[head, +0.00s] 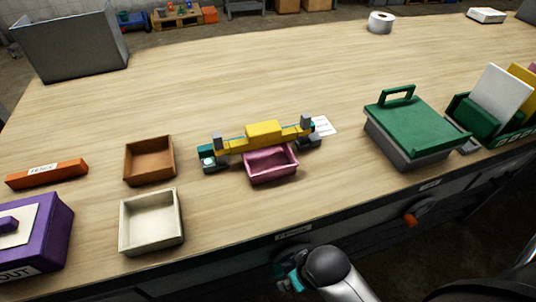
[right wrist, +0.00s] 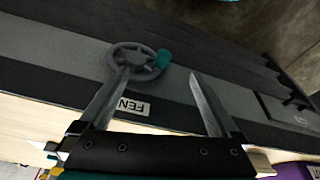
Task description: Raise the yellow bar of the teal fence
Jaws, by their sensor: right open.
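The teal fence (head: 207,153) stands mid-bench with teal ends and grey feet. Its yellow bar (head: 263,134) lies across it, low between two grey uprights. A pink tray (head: 270,165) sits at the bar's front side, partly under it. In the head view my arm partly hides the wheel. My left gripper is not in view.
A brown tray (head: 149,161), a cream tray (head: 152,222), an orange bar (head: 47,174) and a purple box (head: 38,235) lie left. A green-lidded box (head: 413,125) stands right. Another wheel has an orange knob (head: 410,219). The bench behind the fence is clear.

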